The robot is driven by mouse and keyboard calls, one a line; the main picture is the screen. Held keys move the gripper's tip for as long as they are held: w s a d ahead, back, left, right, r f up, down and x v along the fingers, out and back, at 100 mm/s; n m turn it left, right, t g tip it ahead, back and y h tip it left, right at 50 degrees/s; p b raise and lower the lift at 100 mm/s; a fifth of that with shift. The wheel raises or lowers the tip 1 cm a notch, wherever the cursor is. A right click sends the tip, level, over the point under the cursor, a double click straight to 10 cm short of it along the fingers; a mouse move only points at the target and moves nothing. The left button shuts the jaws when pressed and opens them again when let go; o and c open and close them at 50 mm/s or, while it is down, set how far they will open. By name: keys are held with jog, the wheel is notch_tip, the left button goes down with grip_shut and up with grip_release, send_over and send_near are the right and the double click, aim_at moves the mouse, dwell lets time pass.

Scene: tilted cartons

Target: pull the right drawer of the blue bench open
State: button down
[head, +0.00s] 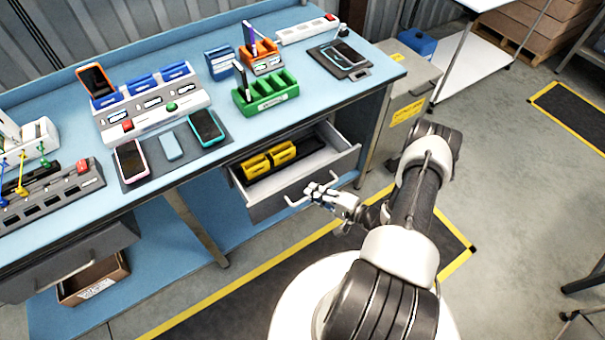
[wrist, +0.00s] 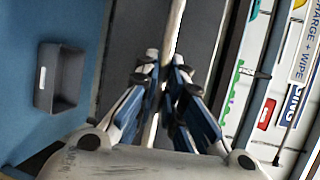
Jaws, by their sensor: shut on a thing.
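The right drawer (head: 262,204) of the blue bench (head: 222,146) stands pulled out, with yellow bins (head: 268,160) on a dark liner inside. My gripper (head: 311,192) is at the drawer's front, shut on its pale bar handle (head: 294,203). In the wrist view the handle (wrist: 173,30) runs between the blue-and-white fingers of my gripper (wrist: 164,80), in front of the dark grey drawer front (wrist: 205,30). The fingers hide part of the handle.
A left drawer (head: 70,262) with its own handle is shut. A cardboard box (head: 94,282) sits on the lower shelf. A grey cabinet (head: 406,95) stands close right of the open drawer. Phones, chargers and a green rack (head: 268,100) fill the benchtop. Floor before the bench is clear.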

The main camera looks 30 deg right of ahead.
jog(key=s, duration=1.2)
jog(key=shift+s+d+p, duration=0.25)
jog(key=shift+s+p, duration=0.1)
jog(key=c, duration=2)
grip_release()
jog(key=shift+o, duration=0.2)
jog(key=v, duration=1.2)
jog(key=shift+r, duration=0.1)
